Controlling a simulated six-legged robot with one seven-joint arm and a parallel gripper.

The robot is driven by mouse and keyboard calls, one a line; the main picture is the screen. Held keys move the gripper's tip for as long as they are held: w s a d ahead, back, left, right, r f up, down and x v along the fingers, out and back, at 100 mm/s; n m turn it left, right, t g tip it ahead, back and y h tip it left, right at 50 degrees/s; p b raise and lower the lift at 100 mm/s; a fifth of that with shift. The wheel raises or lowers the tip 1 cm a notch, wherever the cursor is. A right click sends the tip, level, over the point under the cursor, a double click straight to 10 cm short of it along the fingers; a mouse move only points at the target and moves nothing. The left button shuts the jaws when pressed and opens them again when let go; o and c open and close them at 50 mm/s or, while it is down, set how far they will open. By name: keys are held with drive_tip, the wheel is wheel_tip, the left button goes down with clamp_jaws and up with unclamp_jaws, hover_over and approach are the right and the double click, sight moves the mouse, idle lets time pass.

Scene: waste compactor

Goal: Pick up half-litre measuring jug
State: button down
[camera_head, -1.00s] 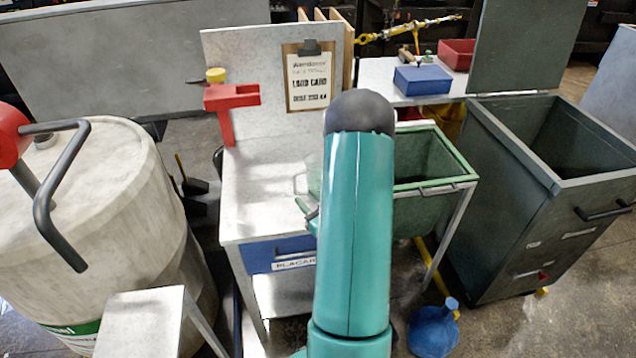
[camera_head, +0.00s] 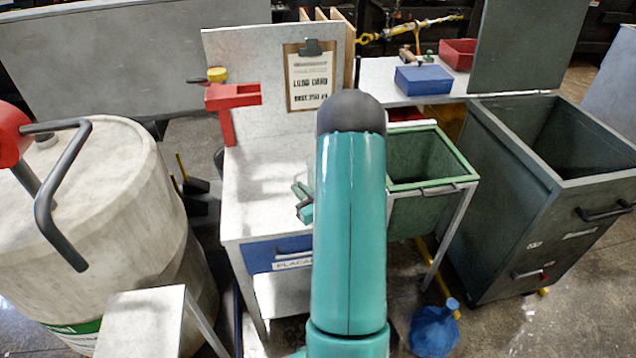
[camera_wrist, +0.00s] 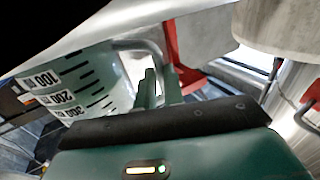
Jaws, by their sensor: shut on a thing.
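The measuring jug (camera_wrist: 82,88) is clear, with black graduation lines and numbers such as 100, 200 and 300. It fills the left of the wrist view and looks tilted there. Its grey handle (camera_wrist: 138,44) runs right toward my gripper (camera_wrist: 157,86), whose fingers are shut on it. In the head view, only part of my gripper (camera_head: 303,203) shows left of my teal arm, above the grey worktable (camera_head: 262,190). My arm hides most or all of the jug in that view.
A red bracket (camera_head: 230,108) and a clipboard (camera_head: 308,78) stand at the worktable's back. A green bin (camera_head: 432,206) is right of my arm, with a large dark bin (camera_head: 505,215) beyond. A beige drum (camera_head: 95,220) is at left. A blue funnel-like vessel (camera_head: 433,330) sits on the floor.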

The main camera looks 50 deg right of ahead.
drive_tip(key=shift+r, duration=0.15)
drive_tip(key=shift+r, duration=0.5)
drive_tip(key=s+d+r, duration=0.2)
drive_tip(key=s+r, duration=0.4)
drive_tip(key=s+d+r, duration=0.3)
drive_tip(key=s+r, duration=0.2)
drive_tip(key=s, duration=0.2)
drive_tip(key=shift+d+r, duration=0.35)
drive_tip(key=shift+r, duration=0.05)
